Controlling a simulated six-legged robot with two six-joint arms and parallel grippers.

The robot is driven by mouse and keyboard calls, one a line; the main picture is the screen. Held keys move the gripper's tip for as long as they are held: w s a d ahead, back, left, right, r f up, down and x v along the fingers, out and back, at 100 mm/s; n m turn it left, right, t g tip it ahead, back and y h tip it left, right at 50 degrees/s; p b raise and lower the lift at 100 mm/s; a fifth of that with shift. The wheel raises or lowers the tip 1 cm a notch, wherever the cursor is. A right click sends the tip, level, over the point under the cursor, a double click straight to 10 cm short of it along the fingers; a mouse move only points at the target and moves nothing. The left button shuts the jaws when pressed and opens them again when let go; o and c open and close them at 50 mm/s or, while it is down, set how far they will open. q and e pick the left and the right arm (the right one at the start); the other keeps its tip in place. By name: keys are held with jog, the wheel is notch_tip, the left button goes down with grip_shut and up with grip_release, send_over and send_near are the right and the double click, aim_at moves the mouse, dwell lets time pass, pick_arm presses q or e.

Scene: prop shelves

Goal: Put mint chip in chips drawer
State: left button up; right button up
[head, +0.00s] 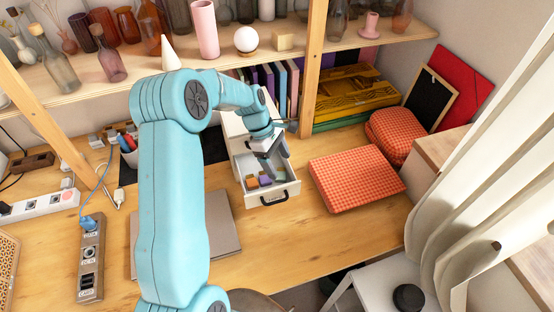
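A white drawer (290,190) with a black handle stands pulled open on the desk. Inside it lie small blocks: an orange one (251,183), a purple one (265,181) and a pale greenish one (280,176) that may be the mint chip, too small to be sure. My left gripper (277,164) points down over the open drawer, its grey fingers apart, just above the blocks. I see nothing clearly held between them. The back of the drawer is partly hidden by my gripper. My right gripper is not in view.
An orange checkered cushion (355,178) lies right of the drawer. A grey folder (225,222) lies to its left, partly behind my arm. A shelf (350,45) with vases crosses above, with a wooden post (313,70). A white curtain (490,190) hangs at right.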

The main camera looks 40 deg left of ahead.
pick_arm(q)
jog(key=shift+w, duration=0.1)
jog(key=shift+d+f, duration=0.1)
dwell(0.6)
jog(key=shift+r, duration=0.5)
jog(key=b+v, duration=0.1)
jog(key=v, duration=1.1)
jog(key=shift+b, duration=0.3)
jog(key=shift+f, duration=0.2)
